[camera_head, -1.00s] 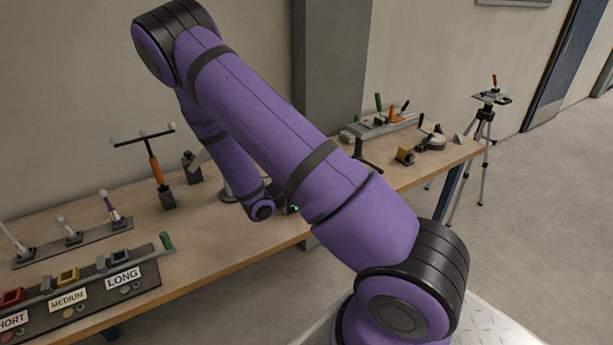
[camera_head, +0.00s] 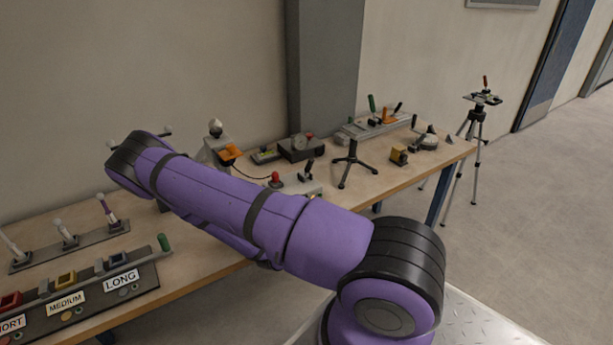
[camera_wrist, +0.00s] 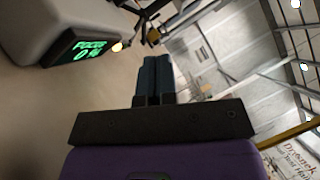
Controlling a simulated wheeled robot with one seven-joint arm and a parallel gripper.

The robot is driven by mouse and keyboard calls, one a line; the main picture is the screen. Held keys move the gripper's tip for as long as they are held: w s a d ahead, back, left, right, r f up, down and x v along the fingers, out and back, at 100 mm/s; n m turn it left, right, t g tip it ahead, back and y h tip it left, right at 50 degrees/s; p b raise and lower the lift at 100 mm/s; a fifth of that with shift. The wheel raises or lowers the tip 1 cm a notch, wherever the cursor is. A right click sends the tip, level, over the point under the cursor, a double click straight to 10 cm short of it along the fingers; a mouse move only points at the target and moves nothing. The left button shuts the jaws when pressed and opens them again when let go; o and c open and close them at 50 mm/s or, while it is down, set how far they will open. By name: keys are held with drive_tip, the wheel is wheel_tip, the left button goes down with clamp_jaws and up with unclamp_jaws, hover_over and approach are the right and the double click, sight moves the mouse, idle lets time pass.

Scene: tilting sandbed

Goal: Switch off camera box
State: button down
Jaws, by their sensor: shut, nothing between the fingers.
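In the wrist view a pale box (camera_wrist: 58,28) stands at the upper left, with a dark screen (camera_wrist: 84,46) showing green text that looks like "FOCUS 0%". It may be the camera box; no name shows on it. My gripper (camera_wrist: 157,60) is shut and empty, its dark blue fingers together, to the right of the screen and apart from it. In the head view a pale box (camera_head: 312,188) with a black lever (camera_head: 308,170) sits near the table's front edge, partly behind my arm. I cannot tell if it is the same box. My gripper is hidden in the head view.
A red knob (camera_head: 275,179), a dark grey box (camera_head: 301,149) and a black tripod stand (camera_head: 353,165) are nearby on the table (camera_head: 385,182). A labelled panel (camera_head: 90,290) lies at the left. A tall tripod (camera_head: 478,135) stands beyond the right end. The right floor is clear.

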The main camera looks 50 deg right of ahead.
sight(308, 168)
drive_tip(key=x, duration=0.4)
drive_tip(key=w+x, duration=0.1)
drive_tip(key=x, duration=0.7)
drive_tip(key=shift+w+a+r, duration=0.35)
drive_tip(key=shift+w+d+r, duration=0.2)
drive_tip(key=shift+w+d, duration=0.05)
drive_tip(key=shift+w, duration=0.2)
